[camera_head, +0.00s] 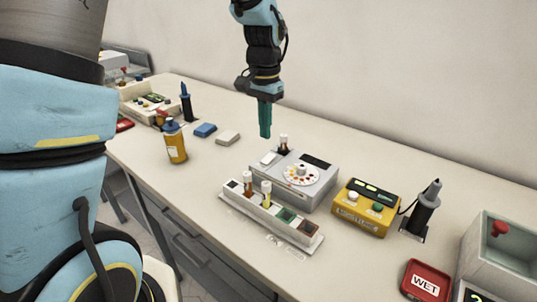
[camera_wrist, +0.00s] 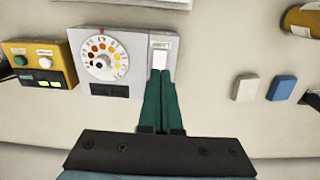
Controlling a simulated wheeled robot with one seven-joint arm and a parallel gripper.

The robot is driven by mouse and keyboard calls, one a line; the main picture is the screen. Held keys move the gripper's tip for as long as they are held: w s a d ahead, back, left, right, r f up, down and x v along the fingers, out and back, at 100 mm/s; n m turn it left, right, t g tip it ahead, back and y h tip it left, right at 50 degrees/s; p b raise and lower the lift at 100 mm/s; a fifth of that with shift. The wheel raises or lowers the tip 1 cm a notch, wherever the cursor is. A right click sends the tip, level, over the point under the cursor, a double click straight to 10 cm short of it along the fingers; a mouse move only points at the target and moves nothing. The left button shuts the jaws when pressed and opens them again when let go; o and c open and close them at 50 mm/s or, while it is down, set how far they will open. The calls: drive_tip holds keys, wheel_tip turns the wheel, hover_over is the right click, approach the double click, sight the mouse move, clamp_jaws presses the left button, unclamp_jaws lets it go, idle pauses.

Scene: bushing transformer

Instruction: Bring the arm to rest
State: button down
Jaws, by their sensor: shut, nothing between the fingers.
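My gripper (camera_head: 265,133) points down above the bench, behind the grey device with the round dial (camera_head: 300,175). Its teal fingers are together and hold nothing. In the wrist view the shut fingers (camera_wrist: 160,75) overlap the right part of the same grey device (camera_wrist: 125,68), just below its white switch (camera_wrist: 160,55). In the head view the fingertips appear above the bench; whether they touch anything I cannot tell.
A rack (camera_head: 270,220) with vials stands in front of the dial device. A yellow box (camera_head: 363,207), a black soldering-iron-like tool (camera_head: 424,208) and a red WET tray (camera_head: 426,281) are at right. A yellow bottle (camera_head: 175,145), blue block (camera_head: 205,130) and white block (camera_head: 228,138) are at left.

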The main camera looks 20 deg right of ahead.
drive_tip(key=s+a+n, duration=0.2)
drive_tip(key=a+n, duration=0.3)
drive_tip(key=a, duration=1)
drive_tip(key=s+a+f+n+t, duration=0.1)
drive_tip(key=a+n, duration=0.5)
drive_tip(key=a, duration=0.9)
drive_tip(key=shift+s+f+t, duration=0.15)
drive_tip(key=shift+s+t, duration=0.15)
drive_tip(key=shift+s, duration=0.2)
drive_tip(key=shift+a, duration=0.1)
